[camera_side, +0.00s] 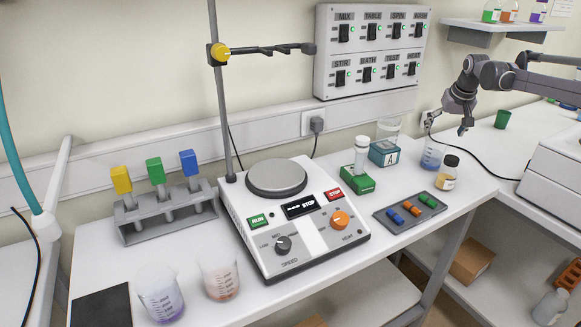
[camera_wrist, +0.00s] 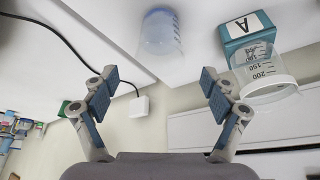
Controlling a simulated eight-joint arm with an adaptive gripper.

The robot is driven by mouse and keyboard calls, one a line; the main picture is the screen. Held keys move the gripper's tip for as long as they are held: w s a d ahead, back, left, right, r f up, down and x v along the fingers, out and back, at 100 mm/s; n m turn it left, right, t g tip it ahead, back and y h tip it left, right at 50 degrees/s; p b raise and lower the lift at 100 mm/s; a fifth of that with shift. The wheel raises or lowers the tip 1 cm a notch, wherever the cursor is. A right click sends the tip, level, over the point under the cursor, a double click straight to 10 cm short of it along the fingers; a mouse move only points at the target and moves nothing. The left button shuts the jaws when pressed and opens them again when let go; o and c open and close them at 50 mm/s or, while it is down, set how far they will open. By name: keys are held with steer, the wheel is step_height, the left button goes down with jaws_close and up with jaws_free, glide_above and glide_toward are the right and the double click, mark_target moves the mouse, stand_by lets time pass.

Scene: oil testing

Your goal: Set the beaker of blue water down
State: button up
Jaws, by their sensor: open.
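A clear beaker with blue liquid (camera_side: 432,157) stands upright on the right end of the bench. In the wrist view the same beaker (camera_wrist: 160,32) shows beyond and between my fingertips, apart from both. My gripper (camera_side: 448,123) is above the beaker in the side view, with its fingers spread. In the wrist view my gripper (camera_wrist: 160,82) is open, with nothing between its pads.
A teal block marked A (camera_side: 384,155) bears a clear beaker (camera_side: 388,131), left of the blue one. An amber-liquid bottle (camera_side: 447,176) stands close on its right. A tray of coloured pieces (camera_side: 390,223) lies in front. A black cable (camera_side: 480,161) runs behind.

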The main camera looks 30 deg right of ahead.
steer(key=s+a+r+n, duration=0.1)
steer(key=s+a, duration=0.2)
steer(key=a, duration=0.3)
steer(key=s+a+r+n+t+y, duration=0.1)
steer(key=s+a+r, duration=0.15)
steer(key=a, duration=0.45)
steer(key=s+a+r+n, duration=0.1)
steer(key=s+a, duration=0.2)
steer(key=a, duration=0.3)
steer(key=s+a+f+n+t+y, duration=0.1)
steer(key=s+a+f+n, duration=0.1)
steer(key=s+a+f, duration=0.2)
steer(key=s+a+f+n+t, duration=0.1)
steer(key=s+a+f, duration=0.3)
steer(key=s+a, duration=0.6)
steer(key=shift+s+f+n+y, duration=0.35)
steer(key=shift+s+n, duration=0.25)
steer(key=shift+s, duration=0.3)
